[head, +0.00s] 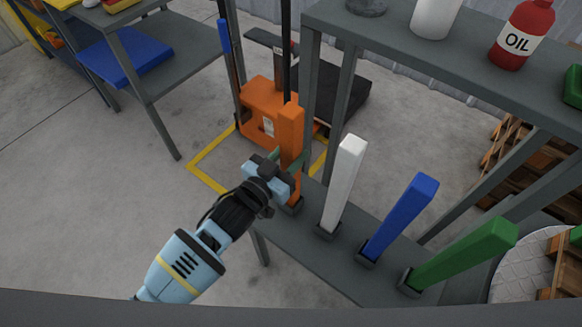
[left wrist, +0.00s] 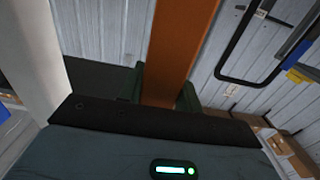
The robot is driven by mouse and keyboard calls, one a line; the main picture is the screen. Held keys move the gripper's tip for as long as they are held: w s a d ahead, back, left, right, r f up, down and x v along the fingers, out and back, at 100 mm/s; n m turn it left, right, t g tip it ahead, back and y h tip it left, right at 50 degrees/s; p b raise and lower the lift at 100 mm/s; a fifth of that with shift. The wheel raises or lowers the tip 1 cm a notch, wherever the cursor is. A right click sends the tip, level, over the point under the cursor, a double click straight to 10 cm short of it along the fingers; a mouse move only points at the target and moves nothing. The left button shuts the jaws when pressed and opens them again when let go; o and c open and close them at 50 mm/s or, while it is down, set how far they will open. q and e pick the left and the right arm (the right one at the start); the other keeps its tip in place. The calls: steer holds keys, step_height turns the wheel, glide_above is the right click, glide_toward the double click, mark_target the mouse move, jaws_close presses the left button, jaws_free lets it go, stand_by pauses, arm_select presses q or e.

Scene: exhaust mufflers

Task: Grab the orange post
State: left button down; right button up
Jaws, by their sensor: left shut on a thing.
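The orange post (head: 291,128) stands upright in a dark socket at the left end of a row of posts on a grey shelf (head: 318,262). My left gripper (head: 291,162) is shut on the orange post, with its green fingers on either side of it. In the left wrist view, the orange post (left wrist: 180,50) runs up between the two fingers (left wrist: 160,85). The post's lower part is partly hidden by the gripper in the head view. My right gripper is not in view.
A white post (head: 344,182), a blue post (head: 402,215) and a green post (head: 465,253) stand in sockets to the right. An upper shelf (head: 400,50) holds a red oil bottle (head: 522,35). An orange pallet jack (head: 262,112) stands behind on the floor.

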mark_target(285, 130)
arm_select(q)
step_height(285, 130, up, 9)
steer(key=shift+p, duration=0.8)
steer(key=shift+r, duration=0.5)
